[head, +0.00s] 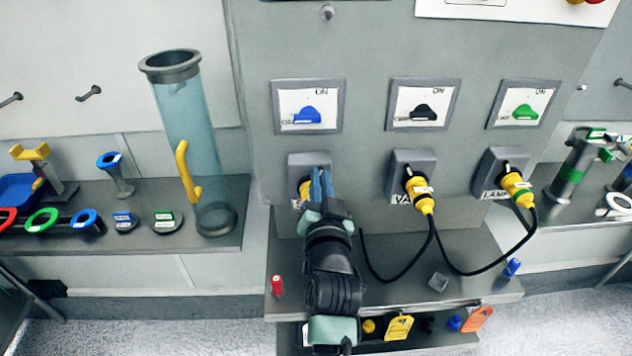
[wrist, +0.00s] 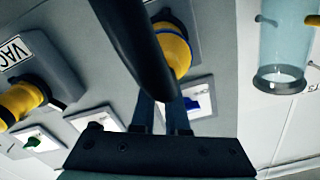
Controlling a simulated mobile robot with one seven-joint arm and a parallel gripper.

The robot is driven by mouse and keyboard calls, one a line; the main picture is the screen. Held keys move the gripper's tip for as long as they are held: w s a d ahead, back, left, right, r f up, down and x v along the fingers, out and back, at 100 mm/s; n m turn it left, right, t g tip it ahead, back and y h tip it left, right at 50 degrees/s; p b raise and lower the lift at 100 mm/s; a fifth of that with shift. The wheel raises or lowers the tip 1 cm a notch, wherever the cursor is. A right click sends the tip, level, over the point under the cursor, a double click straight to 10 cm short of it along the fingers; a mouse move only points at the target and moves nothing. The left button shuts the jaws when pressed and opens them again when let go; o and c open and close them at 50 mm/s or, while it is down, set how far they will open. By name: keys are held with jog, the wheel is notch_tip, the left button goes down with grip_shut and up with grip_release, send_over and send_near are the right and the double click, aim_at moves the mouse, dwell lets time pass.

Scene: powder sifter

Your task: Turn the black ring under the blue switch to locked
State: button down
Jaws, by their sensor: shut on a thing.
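The blue switch (head: 307,116) is on the upright grey panel, and its blue part also shows in the wrist view (wrist: 191,103). Below it, a yellow plug (head: 304,188) sits at a grey socket block (head: 297,163). In the wrist view the yellow plug (wrist: 178,52) has dark parts around it, and a thick black cable crosses in front. My gripper (head: 321,186) is at this plug, its blue fingers shut on it. The fingertips and exact contact are hidden. I cannot make out the black ring or its lock position.
To the right are a black switch (head: 423,111) and a green switch (head: 525,111), each above another yellow plug (head: 418,194) with black cable. A clear tube (head: 194,130) stands left on a shelf. A red piece (head: 277,286) stands on the lower shelf (head: 460,275).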

jog(key=shift+d+f+m, duration=0.1)
jog(key=shift+d+m, duration=0.05)
jog(key=shift+m, duration=0.45)
jog(key=c, duration=0.9)
grip_release()
jog(key=shift+d, duration=0.1)
jog(key=shift+s, duration=0.15)
jog(key=s+b, duration=0.2)
jog(key=s, duration=1)
jog(key=shift+s, duration=0.35)
